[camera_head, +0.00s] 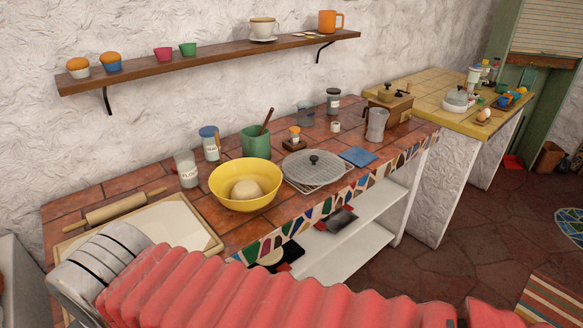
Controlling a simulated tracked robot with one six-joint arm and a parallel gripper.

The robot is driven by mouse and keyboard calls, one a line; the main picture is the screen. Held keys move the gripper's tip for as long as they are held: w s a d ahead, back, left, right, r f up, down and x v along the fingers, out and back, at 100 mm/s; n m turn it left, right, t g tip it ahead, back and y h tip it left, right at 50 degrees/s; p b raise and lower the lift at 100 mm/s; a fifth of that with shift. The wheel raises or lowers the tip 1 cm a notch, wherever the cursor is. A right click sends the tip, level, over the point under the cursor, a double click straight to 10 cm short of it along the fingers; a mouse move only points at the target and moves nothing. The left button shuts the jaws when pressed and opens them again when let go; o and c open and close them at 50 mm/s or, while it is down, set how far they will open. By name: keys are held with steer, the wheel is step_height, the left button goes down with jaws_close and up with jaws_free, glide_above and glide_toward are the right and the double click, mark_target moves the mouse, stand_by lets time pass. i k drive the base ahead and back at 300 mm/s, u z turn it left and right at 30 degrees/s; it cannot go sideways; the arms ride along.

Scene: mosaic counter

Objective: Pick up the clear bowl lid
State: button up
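A round, see-through lid with a dark knob (314,167) lies knob up on a pale wire rack or trivet (294,185) on the tiled counter. It looks like the clear bowl lid. Right beside it on the left, a yellow bowl (236,198) stands uncovered with a ball of dough (247,189) in it. Parts of my arm, with a red ribbed sleeve, cross the bottom of the view. My gripper does not show, so its distance from the lid cannot be told.
A wall shelf (215,64) hangs above. The counter's front edge is close.

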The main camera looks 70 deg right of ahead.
mark_target(315, 166)
steer(key=u, duration=1.35)
steer(key=k, duration=2)
steer(key=z, duration=1.55)
